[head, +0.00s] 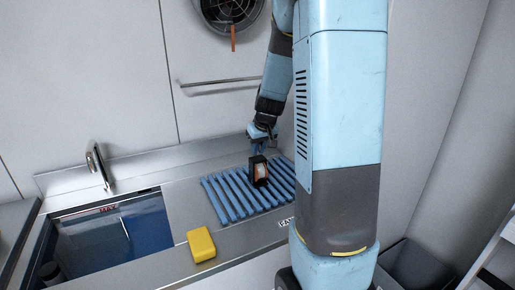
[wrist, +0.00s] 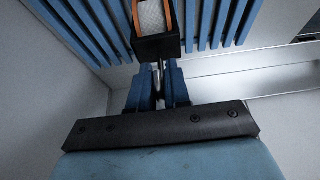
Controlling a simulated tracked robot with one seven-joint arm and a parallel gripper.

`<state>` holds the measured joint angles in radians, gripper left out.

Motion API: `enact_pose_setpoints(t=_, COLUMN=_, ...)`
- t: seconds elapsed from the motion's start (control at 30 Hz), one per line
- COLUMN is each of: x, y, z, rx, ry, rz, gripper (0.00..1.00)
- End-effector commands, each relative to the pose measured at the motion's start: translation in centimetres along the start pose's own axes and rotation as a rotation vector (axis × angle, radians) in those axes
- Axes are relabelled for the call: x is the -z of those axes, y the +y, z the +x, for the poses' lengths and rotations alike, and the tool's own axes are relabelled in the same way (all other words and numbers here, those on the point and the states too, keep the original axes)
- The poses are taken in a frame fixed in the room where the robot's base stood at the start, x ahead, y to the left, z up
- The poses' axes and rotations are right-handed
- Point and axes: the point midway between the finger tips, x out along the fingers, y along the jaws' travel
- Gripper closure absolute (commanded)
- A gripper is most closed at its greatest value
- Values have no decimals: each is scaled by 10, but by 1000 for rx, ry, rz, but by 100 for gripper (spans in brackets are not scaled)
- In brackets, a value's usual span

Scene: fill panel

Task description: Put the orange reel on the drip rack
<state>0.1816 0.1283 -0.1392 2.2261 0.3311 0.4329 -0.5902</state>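The orange reel (head: 260,171), a dark frame with orange inside, is upright at the drip rack, below my gripper (head: 261,139). The blue slatted drip rack (head: 226,197) lies on the steel counter. In the wrist view the reel (wrist: 158,46) shows its black end and orange sides just beyond my blue fingers (wrist: 158,78). The fingers are close together around a narrow grey part at the reel's near end. Rack slats (wrist: 92,25) show on both sides of the reel. I cannot tell whether the reel's underside touches the slats.
A yellow block (head: 201,245) lies on the counter in front of the rack. A sink basin (head: 112,236) with a tap (head: 99,166) is on the left. A wall rail (head: 220,82) runs behind the rack. A dark bin (head: 415,268) stands at lower right.

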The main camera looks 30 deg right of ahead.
Motion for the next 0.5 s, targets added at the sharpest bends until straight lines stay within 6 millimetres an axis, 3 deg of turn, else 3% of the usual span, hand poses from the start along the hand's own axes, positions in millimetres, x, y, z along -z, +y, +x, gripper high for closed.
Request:
enact_pose_setpoints(t=0.2, x=0, y=0, z=0, rx=0, ry=0, rz=0, gripper=62)
enact_pose_setpoints(t=0.5, x=1, y=0, z=-3, rx=0, ry=1, rz=0, gripper=62)
